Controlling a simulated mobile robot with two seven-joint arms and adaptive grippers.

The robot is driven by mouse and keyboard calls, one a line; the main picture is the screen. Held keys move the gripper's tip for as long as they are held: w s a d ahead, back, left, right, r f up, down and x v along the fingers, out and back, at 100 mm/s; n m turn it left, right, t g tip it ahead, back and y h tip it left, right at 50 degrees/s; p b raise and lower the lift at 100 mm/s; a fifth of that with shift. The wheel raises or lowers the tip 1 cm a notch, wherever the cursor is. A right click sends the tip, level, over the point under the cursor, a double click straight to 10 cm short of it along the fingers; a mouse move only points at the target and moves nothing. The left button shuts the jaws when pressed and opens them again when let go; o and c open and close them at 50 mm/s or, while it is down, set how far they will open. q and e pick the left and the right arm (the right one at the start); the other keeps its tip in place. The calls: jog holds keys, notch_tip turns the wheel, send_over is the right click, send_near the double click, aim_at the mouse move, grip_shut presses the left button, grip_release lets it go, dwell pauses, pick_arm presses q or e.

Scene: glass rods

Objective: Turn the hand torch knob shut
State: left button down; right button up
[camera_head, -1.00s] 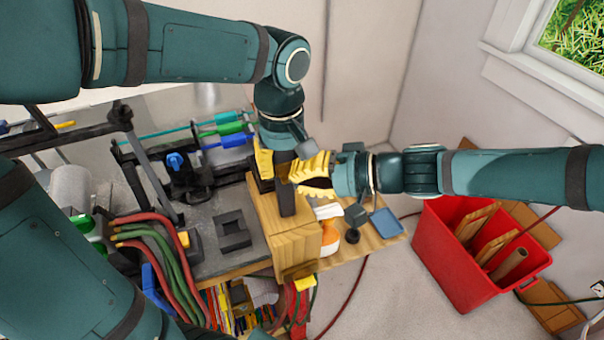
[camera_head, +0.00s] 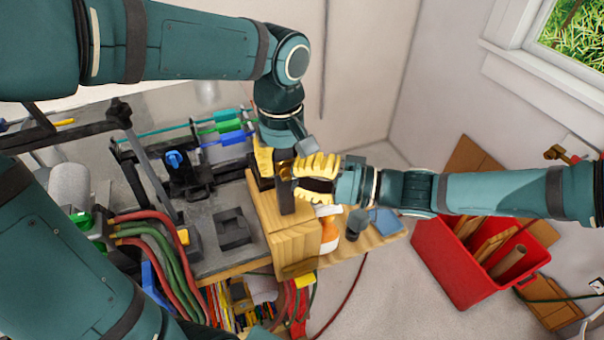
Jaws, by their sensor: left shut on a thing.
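My right gripper (camera_head: 305,180) reaches in from the right. Its yellow fingers are spread one above the other, with their tips close to the torch's right side. I cannot tell whether they touch it.
A wooden box (camera_head: 296,250) stands at the bench edge beneath the grippers. An orange-and-white bottle (camera_head: 329,236) and a blue tray (camera_head: 388,221) are to its right. A red bin (camera_head: 449,268) stands on the floor. Coloured hoses (camera_head: 168,245) hang at left.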

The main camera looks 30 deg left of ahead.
jog(key=shift+o, duration=1.4)
jog(key=shift+d, duration=0.15)
jog(key=v, duration=1.1)
jog(key=shift+d, duration=0.4)
jog(key=shift+w, duration=0.1)
pick_arm(q)
jog(key=shift+c, duration=2.4)
grip_release()
jog(key=shift+a, duration=0.1)
notch_tip(320, 180, up, 12)
